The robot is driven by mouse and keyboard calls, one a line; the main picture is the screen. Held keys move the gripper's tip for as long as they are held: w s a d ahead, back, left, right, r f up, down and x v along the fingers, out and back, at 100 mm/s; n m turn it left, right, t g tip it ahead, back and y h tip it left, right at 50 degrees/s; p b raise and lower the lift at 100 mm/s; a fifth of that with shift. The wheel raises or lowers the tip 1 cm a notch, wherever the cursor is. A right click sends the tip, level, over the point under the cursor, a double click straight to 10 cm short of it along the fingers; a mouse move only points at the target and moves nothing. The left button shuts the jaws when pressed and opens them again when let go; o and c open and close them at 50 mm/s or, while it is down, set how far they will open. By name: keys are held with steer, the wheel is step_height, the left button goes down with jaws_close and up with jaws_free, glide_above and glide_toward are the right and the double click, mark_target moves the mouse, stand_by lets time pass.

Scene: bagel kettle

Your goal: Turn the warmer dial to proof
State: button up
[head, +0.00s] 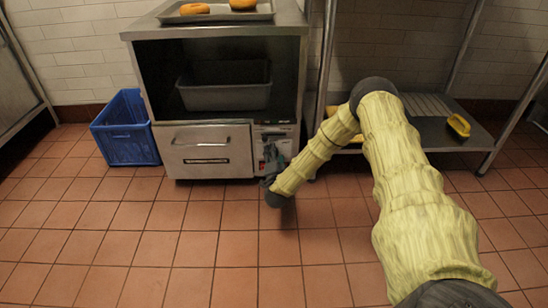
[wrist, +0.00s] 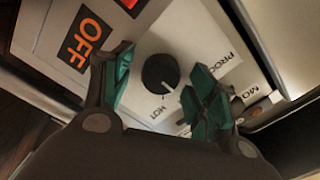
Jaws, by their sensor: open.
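The warmer dial is a round black knob (wrist: 160,73) on a pale panel in the wrist view. Its white pointer mark faces down and to the right. A label reading HOT is below the knob; a partly covered label starting PROO (wrist: 232,55) is to its right. My gripper (wrist: 163,72) is open, with one teal-tipped finger on each side of the knob and visible gaps between. In the head view my gripper (head: 272,168) is at the warmer's lower right control panel (head: 274,138), and the dial there is hidden or too small to tell.
An orange OFF label (wrist: 76,40) and part of a red switch (wrist: 127,4) sit left of the knob. The warmer cabinet (head: 210,150) has a steel drawer beside the panel. A blue crate (head: 127,145) stands left; a shelf with a yellow item (head: 459,125) stands right. Open tile floor lies in front.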

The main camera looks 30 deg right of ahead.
steer(key=c, duration=1)
steer(key=shift+c, duration=0.2)
steer(key=shift+r, duration=0.1)
steer(key=shift+n+p, duration=5)
steer(key=shift+p, duration=0.25)
